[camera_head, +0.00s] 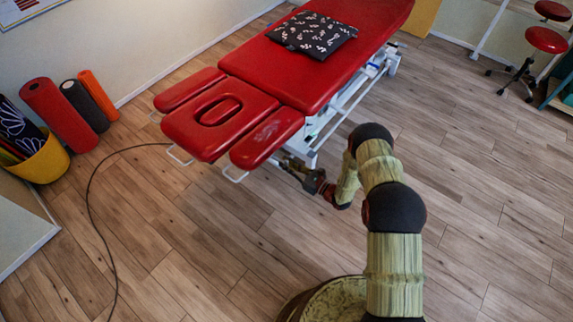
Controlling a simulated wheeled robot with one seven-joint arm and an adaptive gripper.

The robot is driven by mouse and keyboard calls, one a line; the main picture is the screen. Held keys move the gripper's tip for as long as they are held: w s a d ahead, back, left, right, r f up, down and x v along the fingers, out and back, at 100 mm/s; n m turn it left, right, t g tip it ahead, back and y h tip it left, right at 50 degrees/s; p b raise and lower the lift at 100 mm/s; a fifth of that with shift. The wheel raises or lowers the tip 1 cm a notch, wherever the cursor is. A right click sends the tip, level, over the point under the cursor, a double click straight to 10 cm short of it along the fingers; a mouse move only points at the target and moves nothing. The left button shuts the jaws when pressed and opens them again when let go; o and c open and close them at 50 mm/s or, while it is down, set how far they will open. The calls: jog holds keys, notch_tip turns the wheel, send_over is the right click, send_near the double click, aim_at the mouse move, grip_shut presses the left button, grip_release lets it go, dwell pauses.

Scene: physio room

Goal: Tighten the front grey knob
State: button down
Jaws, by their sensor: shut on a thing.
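A red treatment table (325,70) with a split head section (218,118) stands in the upper middle of the view. My arm reaches in from the lower right to the near side of the table, by the right armrest (266,139). My gripper (287,161) is at the frame just under the table's edge, right of that armrest. It is shut on the front grey knob, which is too small and covered by the fingers to make out. How far the knob is turned cannot be seen.
A dark patterned cushion (313,33) lies on the table. Red, black and orange rolls and a yellow bucket (43,160) stand at the left wall. A black cable (92,205) curves over the wooden floor. Red stools (545,40) stand far right. The right floor is clear.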

jog(key=shift+m, duration=0.4)
jog(key=m+b, duration=0.1)
jog(key=m, duration=0.2)
jog(key=shift+w+d+m+b, duration=0.1)
jog(key=shift+m+b, duration=0.2)
jog(key=shift+m, duration=0.1)
jog(key=m, duration=0.4)
jog(key=shift+w+f+m+b, duration=0.1)
jog(key=shift+m+b, duration=0.2)
jog(key=shift+b, duration=0.1)
jog(key=m, duration=0.4)
jog(key=shift+d+f+m+b, duration=0.1)
jog(key=shift+m+b, duration=0.2)
jog(key=shift+m, duration=2)
jog(key=c, duration=1.9)
grip_release()
jog(key=shift+f, duration=0.1)
